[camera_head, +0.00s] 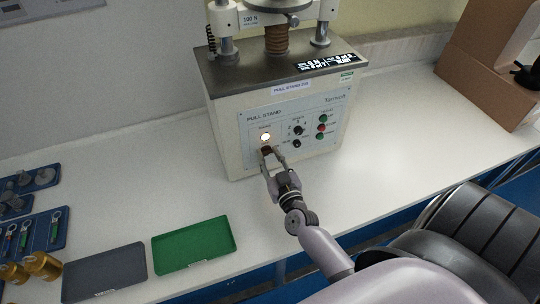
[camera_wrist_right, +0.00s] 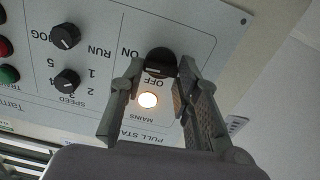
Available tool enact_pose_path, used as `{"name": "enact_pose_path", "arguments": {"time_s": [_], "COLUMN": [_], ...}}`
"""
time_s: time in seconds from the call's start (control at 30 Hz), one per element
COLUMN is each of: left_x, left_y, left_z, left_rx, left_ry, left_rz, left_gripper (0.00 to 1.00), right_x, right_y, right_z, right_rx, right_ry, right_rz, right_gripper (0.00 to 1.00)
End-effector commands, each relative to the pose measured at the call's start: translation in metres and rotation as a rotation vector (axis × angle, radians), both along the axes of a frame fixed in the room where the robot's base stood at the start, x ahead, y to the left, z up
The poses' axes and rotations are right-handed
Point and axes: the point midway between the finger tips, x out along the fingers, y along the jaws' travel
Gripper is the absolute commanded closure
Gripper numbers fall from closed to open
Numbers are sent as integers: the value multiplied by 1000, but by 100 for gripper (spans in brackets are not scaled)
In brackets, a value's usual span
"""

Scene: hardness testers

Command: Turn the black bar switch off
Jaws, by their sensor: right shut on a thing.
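The black bar switch (camera_wrist_right: 160,60) is on the front panel of the pull stand (camera_head: 240,150), beside the ON and OFF marks. The right wrist view shows it upside down. My right gripper (camera_head: 267,152) is at the panel, just below the lit mains lamp (camera_head: 265,137). In the right wrist view its two fingers (camera_wrist_right: 158,72) are on either side of the switch and shut on it. The lamp also glows between the fingers in that view (camera_wrist_right: 148,100). Which mark the bar points to is hard to tell. My left gripper is not in view.
Other black knobs (camera_head: 298,130) and green and red buttons (camera_head: 321,128) sit right of the switch. A green tray (camera_head: 194,245) and a grey tray (camera_head: 105,275) lie on the white bench (camera_head: 150,195). A cardboard box (camera_head: 485,75) stands at right.

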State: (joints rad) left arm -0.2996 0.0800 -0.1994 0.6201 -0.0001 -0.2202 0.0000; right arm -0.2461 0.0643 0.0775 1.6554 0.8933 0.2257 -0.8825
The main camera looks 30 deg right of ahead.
Motion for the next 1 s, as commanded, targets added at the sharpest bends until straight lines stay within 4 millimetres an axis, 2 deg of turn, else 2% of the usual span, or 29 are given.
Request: {"name": "enact_pose_path", "arguments": {"time_s": [0.5,1.0], "left_x": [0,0], "left_y": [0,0], "left_z": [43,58], "left_rx": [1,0], "left_ry": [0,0], "left_rz": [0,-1], "left_gripper": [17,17], "right_x": [0,0], "right_y": [3,4], "right_z": [2,-3], "right_rx": [-430,-892], "right_ry": [107,218], "right_rz": [1,1], "right_gripper": [98,98]}}
